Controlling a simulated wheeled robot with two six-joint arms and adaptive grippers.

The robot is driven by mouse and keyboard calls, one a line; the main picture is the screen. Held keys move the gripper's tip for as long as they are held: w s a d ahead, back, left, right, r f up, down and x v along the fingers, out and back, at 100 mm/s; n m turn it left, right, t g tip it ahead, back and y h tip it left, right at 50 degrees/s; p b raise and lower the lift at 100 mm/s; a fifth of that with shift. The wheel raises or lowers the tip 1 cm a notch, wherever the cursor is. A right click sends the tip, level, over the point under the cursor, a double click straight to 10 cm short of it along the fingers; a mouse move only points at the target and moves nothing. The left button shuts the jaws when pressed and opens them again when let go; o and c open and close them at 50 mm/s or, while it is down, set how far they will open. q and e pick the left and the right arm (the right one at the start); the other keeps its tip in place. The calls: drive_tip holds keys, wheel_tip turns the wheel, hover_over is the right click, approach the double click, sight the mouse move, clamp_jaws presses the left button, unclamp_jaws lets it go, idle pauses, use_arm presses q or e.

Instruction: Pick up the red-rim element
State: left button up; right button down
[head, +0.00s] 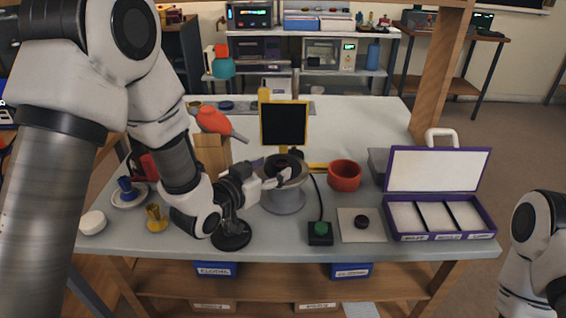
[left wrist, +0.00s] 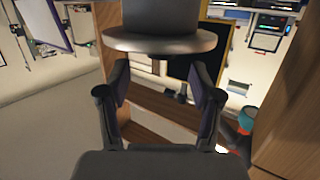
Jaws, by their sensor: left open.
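No lens element with a red rim can be made out in either view. A dark, ring-shaped lens part (head: 283,161) sits on top of a grey round stand (head: 284,202) at the middle of the table. My left gripper (head: 276,178) is open beside the upper part of this stand, with its fingers partly covering it. In the left wrist view, the open fingers (left wrist: 162,88) have empty space between them. A pale round disc (left wrist: 160,42) with a dark body above it shows beyond the fingertips. My right gripper is out of view.
A red bowl (head: 345,176) stands right of the stand. A purple-edged case (head: 440,236) with three compartments lies open farther right. A black disc (head: 361,221) lies on a pale mat, beside a green button box (head: 320,232). A dark framed panel (head: 284,124) stands behind.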

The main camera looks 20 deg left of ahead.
sight(280, 164)
use_arm(q)
drive_tip(key=x, duration=0.3)
drive_tip(key=shift+f, duration=0.15)
drive_tip(key=shift+s+a, duration=0.1)
drive_tip(key=shift+a, duration=0.05)
drive_tip(key=c, duration=1)
